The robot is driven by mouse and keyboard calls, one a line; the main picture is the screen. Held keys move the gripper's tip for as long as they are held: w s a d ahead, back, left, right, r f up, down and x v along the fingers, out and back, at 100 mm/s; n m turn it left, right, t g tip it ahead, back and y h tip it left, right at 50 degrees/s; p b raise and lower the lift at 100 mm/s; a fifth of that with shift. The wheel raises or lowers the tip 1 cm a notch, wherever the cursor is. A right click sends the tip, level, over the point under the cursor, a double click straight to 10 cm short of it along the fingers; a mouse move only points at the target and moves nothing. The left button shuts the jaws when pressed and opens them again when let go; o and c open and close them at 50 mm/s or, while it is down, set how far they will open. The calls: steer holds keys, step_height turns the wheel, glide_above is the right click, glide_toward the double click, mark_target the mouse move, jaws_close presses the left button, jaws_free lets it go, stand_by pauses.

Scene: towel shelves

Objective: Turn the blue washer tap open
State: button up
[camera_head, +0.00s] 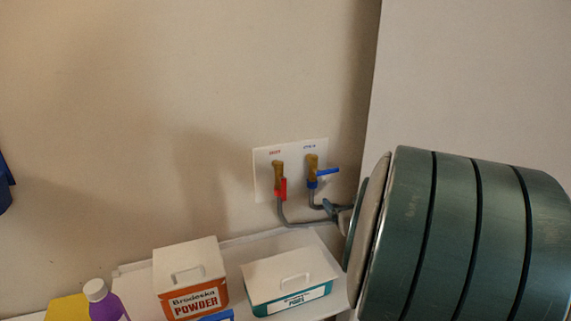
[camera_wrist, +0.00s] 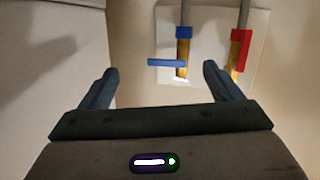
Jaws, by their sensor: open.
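The blue tap (camera_head: 328,171) is on a white wall plate (camera_head: 264,182), on the right-hand brass valve. Its lever points sideways to the right in the head view. In the wrist view the blue tap (camera_wrist: 166,62) shows just beyond my fingertips, its lever pointing left, across the pipe. The red tap (camera_head: 282,189) is beside it, its lever in line with its pipe; it also shows in the wrist view (camera_wrist: 241,36). My gripper (camera_wrist: 160,72) is open and empty, with the blue lever seen between its fingers but apart from them. In the head view my large green arm hides the right side.
Below the plate is a white surface (camera_head: 240,247) with a Brodeska powder box (camera_head: 189,277), a teal-and-white box (camera_head: 290,281) and a purple bottle (camera_head: 105,301). Grey hoses (camera_head: 295,222) run down from the valves. The wall left of the plate is clear.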

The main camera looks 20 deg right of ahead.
mark_target(329, 170)
steer(key=w+t+y+p, duration=0.1)
steer(key=w, duration=0.2)
steer(key=w+d+r+t+p, duration=0.1)
steer(key=w, duration=0.3)
steer(key=w+n+y, duration=0.1)
steer(key=w, duration=0.2)
steer(key=shift+w+d+r+t+y+p, duration=0.3)
steer(key=shift+w+r+t+p, duration=0.05)
steer(key=shift+w+t+p, duration=0.05)
steer(key=c, duration=1)
